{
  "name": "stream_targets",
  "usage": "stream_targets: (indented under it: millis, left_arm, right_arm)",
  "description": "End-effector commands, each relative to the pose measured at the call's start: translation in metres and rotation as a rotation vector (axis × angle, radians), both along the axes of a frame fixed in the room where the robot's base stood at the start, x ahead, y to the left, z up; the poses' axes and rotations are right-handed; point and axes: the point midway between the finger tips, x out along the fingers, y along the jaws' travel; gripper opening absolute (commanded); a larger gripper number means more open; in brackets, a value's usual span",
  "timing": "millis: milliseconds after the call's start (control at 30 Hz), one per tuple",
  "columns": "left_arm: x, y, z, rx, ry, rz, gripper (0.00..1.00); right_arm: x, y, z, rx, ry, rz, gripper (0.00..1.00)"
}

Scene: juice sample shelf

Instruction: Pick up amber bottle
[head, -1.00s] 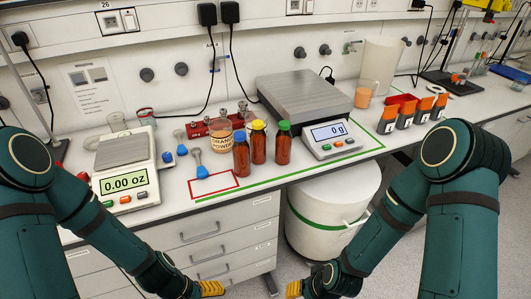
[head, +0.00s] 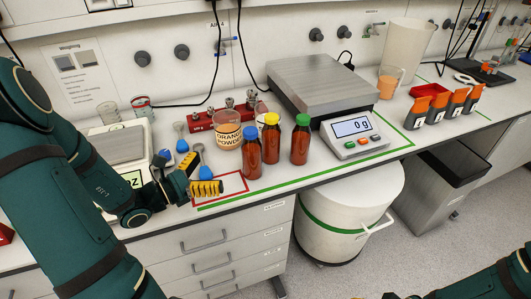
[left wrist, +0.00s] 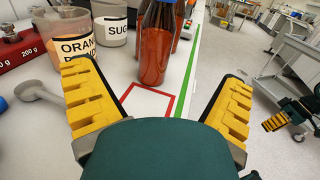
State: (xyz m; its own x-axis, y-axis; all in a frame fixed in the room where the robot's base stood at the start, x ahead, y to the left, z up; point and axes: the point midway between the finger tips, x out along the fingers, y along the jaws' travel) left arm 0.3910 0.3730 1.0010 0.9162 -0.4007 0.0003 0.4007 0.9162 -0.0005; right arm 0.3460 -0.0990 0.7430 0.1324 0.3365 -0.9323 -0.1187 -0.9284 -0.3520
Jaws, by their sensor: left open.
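Three amber bottles stand upright on the bench in the head view: one with a blue cap (head: 252,153), one with a yellow cap (head: 271,140) and one with a green cap (head: 300,141). My left gripper (head: 198,174) is open and empty, left of the blue-capped bottle, over the red outlined square. In the left wrist view the nearest amber bottle (left wrist: 155,55) stands ahead, between the spread yellow fingers (left wrist: 157,92) but beyond their tips. Its top is cut off, and another amber bottle shows partly behind it. My right gripper (left wrist: 275,121) shows small in the left wrist view.
An orange powder jar (head: 228,131) stands behind the bottles, beside a red weight rack (head: 200,120). Blue-handled scoops (head: 201,160) lie close to my left gripper. A large scale (head: 357,134) stands right of the bottles. The bench's front edge is just before them.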

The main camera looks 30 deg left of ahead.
Motion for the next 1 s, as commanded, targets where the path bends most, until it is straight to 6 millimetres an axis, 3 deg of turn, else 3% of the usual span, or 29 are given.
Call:
stream_targets:
  millis: [400,667,1000]
  left_arm:
    - [0.064,-0.029,-0.001,0.0,-0.002,-0.005,0.97]
    - [0.081,-0.036,-0.001,0.001,-0.001,-0.005,0.97]
    - [0.122,-0.05,-0.004,0.0,-0.001,-0.005,0.97]
  right_arm:
    - [0.002,0.0,-0.01,0.0,-0.004,-0.001,0.47]
    - [0.002,0.0,-0.012,-0.001,-0.006,-0.001,0.47]
    - [0.004,-0.001,-0.022,-0.002,-0.01,-0.003,0.47]
